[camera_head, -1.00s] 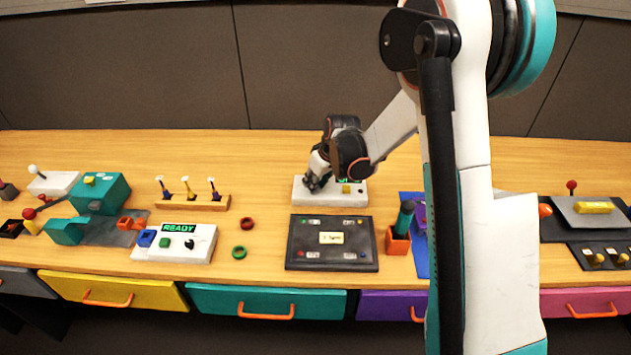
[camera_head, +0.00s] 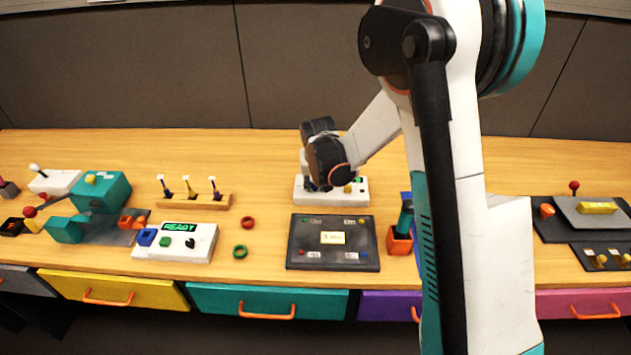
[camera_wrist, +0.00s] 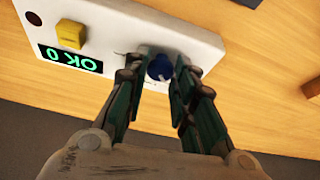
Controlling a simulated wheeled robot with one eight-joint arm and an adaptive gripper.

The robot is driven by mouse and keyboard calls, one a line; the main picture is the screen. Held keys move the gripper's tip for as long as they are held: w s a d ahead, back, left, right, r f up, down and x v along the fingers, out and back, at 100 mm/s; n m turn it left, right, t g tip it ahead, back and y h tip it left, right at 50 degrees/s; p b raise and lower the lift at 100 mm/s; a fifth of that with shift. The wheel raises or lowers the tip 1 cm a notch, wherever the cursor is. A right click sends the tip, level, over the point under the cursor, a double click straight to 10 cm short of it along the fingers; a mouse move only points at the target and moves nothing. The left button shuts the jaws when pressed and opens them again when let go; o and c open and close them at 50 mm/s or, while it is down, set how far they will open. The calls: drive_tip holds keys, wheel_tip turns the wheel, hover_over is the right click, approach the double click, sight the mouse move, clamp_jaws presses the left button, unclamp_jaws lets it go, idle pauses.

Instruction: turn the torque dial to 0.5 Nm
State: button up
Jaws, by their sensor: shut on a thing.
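The torque dial is a round blue knob (camera_wrist: 160,68) on a white control box (camera_wrist: 118,28), seen in the wrist view between my fingertips. My gripper (camera_wrist: 161,74) is shut on the knob, with one dark green finger on each side.
A dark panel (camera_head: 298,255) lies in front of the box. A white box with a READY display (camera_head: 180,227) stands to the left, near red (camera_head: 248,222) and green (camera_head: 240,252) rings. An orange holder (camera_head: 399,243) is at the right. Bench behind the box is clear.

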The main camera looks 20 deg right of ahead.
idle(0.3)
drive_tip(key=o, duration=1)
drive_tip(key=shift+o, duration=0.2)
drive_tip(key=v, duration=1.2)
drive_tip(key=shift+w+a, duration=0.1)
drive_tip(key=shift+a, duration=0.05)
